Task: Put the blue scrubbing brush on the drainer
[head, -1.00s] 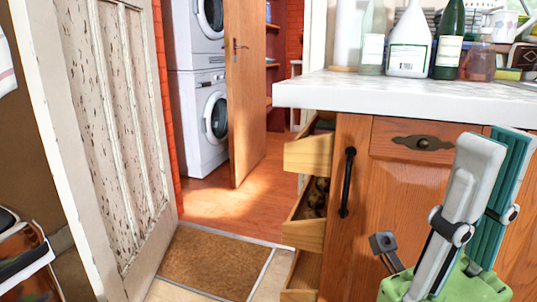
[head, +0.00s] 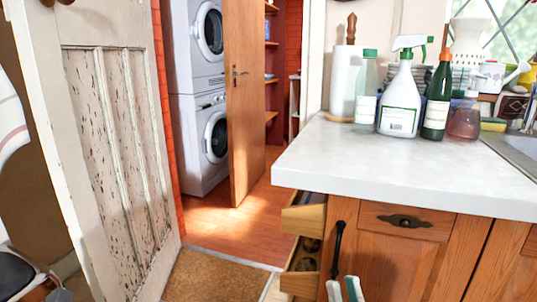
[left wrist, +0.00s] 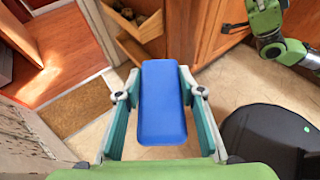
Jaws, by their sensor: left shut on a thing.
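In the left wrist view, a blue block-like brush (left wrist: 163,102) sits between the teal pads of my left gripper (left wrist: 163,90), which is shut on it. It is held above the tiled floor, and its bristles are hidden. The brush does not show in the head view. Only the fingertips of my right gripper (head: 344,290) show at the bottom edge of the head view, in front of the cabinet. Their opening is unclear. A metal sink edge (head: 518,148) shows at the far right of the worktop. I cannot clearly make out a drainer.
The front of the white worktop (head: 400,172) is clear. A spray bottle (head: 400,95), a green bottle (head: 437,97) and a paper roll (head: 347,80) stand along its back. Open drawers (head: 304,225) jut from the cabinet's left side. A worn door (head: 110,150) stands at left.

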